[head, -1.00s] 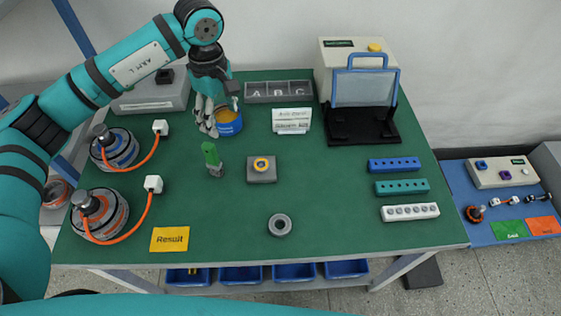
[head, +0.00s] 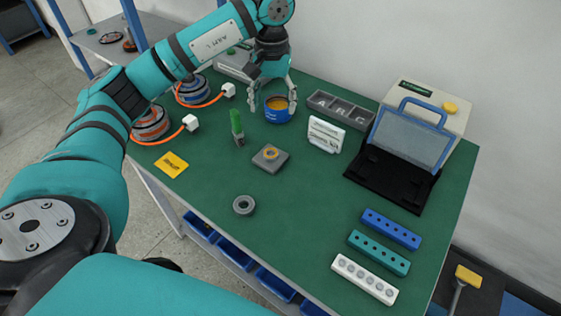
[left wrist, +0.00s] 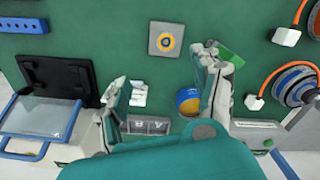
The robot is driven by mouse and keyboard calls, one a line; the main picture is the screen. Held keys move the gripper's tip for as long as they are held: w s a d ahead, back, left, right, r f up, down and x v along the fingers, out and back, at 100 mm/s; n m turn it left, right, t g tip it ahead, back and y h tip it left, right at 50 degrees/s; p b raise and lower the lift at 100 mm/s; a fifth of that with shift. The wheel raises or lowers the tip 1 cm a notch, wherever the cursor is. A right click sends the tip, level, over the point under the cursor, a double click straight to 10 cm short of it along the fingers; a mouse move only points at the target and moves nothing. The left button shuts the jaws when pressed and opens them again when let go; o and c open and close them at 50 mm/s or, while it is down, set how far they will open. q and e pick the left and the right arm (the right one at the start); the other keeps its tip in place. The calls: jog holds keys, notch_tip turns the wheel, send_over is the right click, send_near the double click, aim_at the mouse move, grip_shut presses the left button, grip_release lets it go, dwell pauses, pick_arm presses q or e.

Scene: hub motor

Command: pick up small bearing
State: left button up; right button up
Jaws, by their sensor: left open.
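A grey ring-shaped bearing (head: 243,205) lies flat on the green table in the head view, near its front edge. I cannot tell for sure which is the small bearing. My right gripper is out of view.
Blue, teal and white hole strips (head: 378,253) lie at right.

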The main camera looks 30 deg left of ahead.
pick_arm(q)
jog(key=p, duration=0.1)
send_over(271, 154)
notch_tip(271, 154, down, 7)
jog(key=f, duration=0.2)
jog(key=f+p, duration=0.1)
jog(key=f, duration=0.1)
jog(key=shift+d, duration=0.4)
jog(key=shift+a+f, duration=0.1)
jog(key=shift+f, duration=0.5)
jog(key=shift+a+f+p, duration=0.1)
jog(key=shift+f+p, duration=0.25)
jog(key=f, duration=0.3)
jog(key=f+p, duration=0.1)
jog(key=shift+a+f, duration=0.15)
jog(key=shift+a, duration=0.1)
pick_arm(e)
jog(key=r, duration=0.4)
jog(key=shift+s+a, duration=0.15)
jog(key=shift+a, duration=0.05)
pick_arm(q)
jog(key=shift+c, duration=0.3)
jog(key=c, duration=1.2)
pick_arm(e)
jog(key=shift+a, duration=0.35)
